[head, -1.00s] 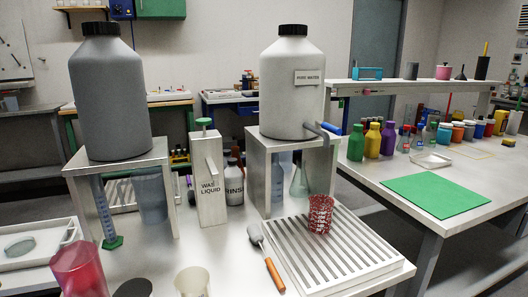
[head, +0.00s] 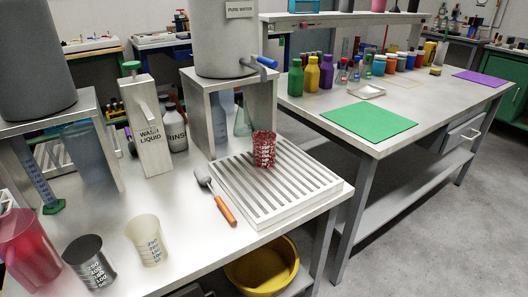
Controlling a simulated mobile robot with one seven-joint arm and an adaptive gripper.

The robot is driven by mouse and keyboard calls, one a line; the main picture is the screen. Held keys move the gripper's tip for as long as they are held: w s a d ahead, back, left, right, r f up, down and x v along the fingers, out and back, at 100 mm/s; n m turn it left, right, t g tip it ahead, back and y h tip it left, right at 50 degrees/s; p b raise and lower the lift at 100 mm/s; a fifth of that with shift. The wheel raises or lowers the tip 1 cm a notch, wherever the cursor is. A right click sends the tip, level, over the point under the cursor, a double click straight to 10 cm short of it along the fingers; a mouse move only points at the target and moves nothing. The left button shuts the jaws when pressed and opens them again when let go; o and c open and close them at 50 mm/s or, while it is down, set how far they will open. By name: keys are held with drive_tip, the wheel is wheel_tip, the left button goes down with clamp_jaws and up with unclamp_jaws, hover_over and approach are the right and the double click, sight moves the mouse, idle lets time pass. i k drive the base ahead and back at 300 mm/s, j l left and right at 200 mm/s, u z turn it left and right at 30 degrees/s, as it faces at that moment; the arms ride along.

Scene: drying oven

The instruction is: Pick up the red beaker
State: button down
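A dark beaker (head: 90,262) and a cream beaker (head: 149,240) stand to the right of the red one. Bare floor is at right.

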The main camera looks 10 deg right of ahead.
sight(264, 149)
drive_tip(key=i+z, duration=0.15)
drive_tip(key=z, duration=0.9)
drive_tip(key=i+j+z, duration=0.25)
drive_tip(key=j+z, duration=0.3)
drive_tip(key=i+j, duration=0.05)
